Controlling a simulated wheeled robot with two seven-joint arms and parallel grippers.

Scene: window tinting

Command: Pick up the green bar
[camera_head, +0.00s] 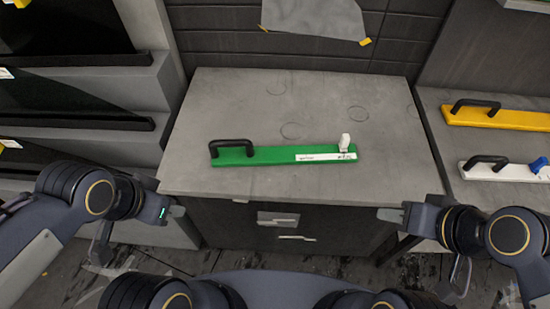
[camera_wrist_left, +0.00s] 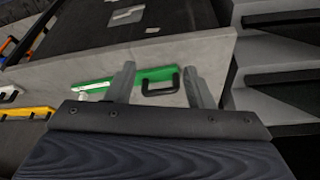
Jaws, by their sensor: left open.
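The green bar (camera_head: 275,155) lies flat on the grey cabinet top (camera_head: 215,110) in the head view. It has a black handle (camera_head: 232,146) at its left end and a white knob (camera_head: 344,142) and white label at its right. The bar also shows in the left wrist view (camera_wrist_left: 155,75), beyond the fingertips. My left gripper (camera_wrist_left: 158,82) is open and empty, its two fingers apart. In the head view it is at the cabinet's front left edge, clear of the bar. My right gripper (camera_head: 390,215) is near the front right edge, apart from the bar; its jaw opening is unclear.
A yellow bar (camera_head: 495,115) and a white bar (camera_head: 500,171) with black handles lie on a lower surface at the right. Dark shelves (camera_head: 70,85) stand at the left. A grey sheet (camera_head: 315,18) is on the back wall. The cabinet top around the green bar is clear.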

